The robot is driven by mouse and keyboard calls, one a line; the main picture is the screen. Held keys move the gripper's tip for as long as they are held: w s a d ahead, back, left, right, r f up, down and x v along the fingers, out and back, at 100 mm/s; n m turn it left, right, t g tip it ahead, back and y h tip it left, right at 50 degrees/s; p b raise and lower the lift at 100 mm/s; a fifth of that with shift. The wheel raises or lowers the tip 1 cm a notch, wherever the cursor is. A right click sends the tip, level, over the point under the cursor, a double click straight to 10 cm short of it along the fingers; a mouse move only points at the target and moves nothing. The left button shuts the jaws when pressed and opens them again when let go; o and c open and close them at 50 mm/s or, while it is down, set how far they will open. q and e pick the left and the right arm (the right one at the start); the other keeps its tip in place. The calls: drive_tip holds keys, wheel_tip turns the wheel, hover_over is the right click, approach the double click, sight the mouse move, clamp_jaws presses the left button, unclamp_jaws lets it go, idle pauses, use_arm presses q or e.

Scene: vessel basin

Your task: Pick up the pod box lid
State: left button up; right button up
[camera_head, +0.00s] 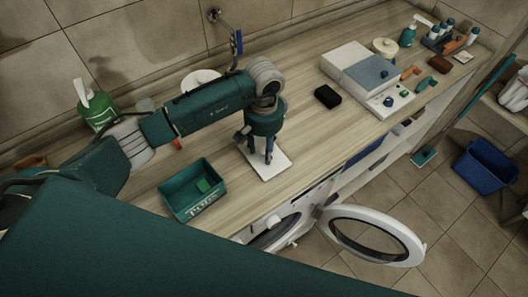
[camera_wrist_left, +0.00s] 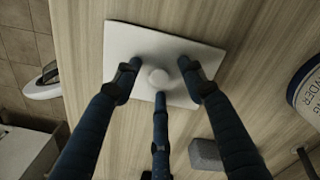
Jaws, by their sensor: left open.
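The pod box lid (camera_head: 270,173) looks like a thin white square plate lying flat on the wooden counter, right of the green box. In the left wrist view the lid (camera_wrist_left: 138,38) has a round white knob (camera_wrist_left: 159,78) at its middle. My left gripper (camera_head: 261,154) points down over the lid, open. Its three dark fingers spread around the knob, and I cannot tell whether they touch it. My right gripper is not in view.
A black block (camera_head: 327,97) and a large white-and-blue case (camera_head: 350,62) lie further right on the counter. A round washer door (camera_head: 337,236) hangs open below the front edge.

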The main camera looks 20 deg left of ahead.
use_arm(q)
drive_tip(key=c, duration=0.8)
clamp_jaws()
drive_tip(key=shift+r, duration=0.1)
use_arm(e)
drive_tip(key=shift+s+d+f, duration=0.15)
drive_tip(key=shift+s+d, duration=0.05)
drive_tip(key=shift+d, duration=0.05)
